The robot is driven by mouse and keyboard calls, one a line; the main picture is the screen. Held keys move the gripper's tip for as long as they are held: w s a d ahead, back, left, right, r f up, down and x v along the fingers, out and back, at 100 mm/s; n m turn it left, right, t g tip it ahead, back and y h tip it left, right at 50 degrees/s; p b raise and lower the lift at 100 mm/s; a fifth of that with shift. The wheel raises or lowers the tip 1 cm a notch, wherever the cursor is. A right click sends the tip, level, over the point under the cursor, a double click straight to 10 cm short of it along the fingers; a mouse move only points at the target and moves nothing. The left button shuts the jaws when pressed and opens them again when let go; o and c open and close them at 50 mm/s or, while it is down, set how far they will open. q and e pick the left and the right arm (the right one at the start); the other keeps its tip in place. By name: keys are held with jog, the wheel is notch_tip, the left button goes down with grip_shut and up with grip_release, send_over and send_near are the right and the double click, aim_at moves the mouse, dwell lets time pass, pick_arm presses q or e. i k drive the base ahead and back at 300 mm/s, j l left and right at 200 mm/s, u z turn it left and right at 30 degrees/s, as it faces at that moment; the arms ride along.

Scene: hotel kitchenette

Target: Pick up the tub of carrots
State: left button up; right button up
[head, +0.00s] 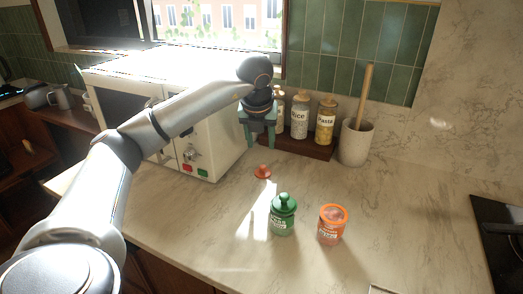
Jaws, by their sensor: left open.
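The tub of carrots (332,226) is a small orange tub with a pale label, upright on the counter right of centre. It has a bright orange rim and its top looks open. A small orange lid-like piece with a knob (262,172) lies on the counter farther back and to the left. My left gripper (259,142) points down with its fingers apart and nothing between them. It is above and behind the orange piece, up and to the left of the tub, and touches neither. My right gripper is not in view.
A green lidded jar (283,217) stands close to the left of the tub. A white microwave-like appliance (216,140) is at the left. Rice (300,117) and pasta (325,122) jars and a utensil crock (356,143) stand behind. A dark hob (497,235) is at right. Counter right of the tub is clear.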

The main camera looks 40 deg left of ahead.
aim_at(332, 218)
jog(key=k, duration=1)
